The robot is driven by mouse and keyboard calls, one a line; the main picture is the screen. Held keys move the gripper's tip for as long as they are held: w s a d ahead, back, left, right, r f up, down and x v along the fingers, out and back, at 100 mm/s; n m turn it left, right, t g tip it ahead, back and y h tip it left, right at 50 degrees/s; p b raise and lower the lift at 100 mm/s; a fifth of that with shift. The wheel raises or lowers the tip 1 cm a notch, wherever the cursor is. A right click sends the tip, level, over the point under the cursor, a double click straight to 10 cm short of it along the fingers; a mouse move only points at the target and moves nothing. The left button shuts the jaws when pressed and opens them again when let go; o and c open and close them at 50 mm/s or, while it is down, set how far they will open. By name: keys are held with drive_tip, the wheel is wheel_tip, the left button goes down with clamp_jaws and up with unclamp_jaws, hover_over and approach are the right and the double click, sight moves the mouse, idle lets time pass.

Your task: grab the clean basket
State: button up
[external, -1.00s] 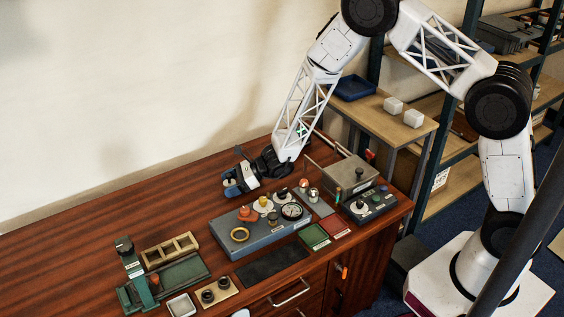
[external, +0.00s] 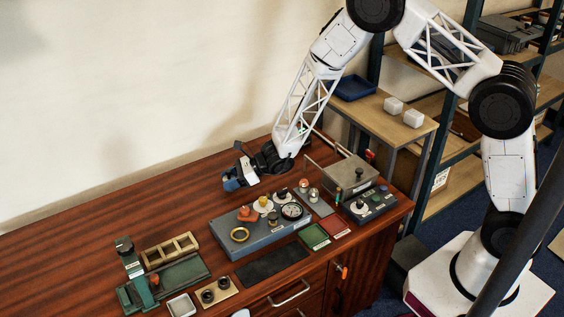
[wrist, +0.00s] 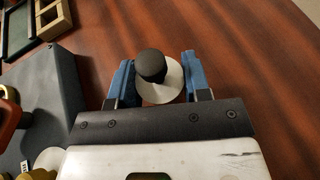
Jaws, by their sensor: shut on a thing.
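My gripper (external: 238,178), with blue fingers, is over the bare back of the bench in the external view. In the wrist view its fingers (wrist: 158,68) are shut on a round pale piece (wrist: 166,90) with a dark knob (wrist: 151,65) on top. The knob stands up between the fingertips. The fingers and hand hide this piece in the external view, and I cannot tell whether it is the clean basket. No other thing is plainly recognisable as a basket.
A blue-grey block (external: 249,240) with fittings and a dial stands in front of my gripper. A grey metal box (external: 349,176) and a control box (external: 370,205) are to the right. A wooden tray (external: 170,250) and green fixture (external: 133,263) are front left. The bench's back left is clear.

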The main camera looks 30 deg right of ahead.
drive_tip(key=shift+r, duration=4.15)
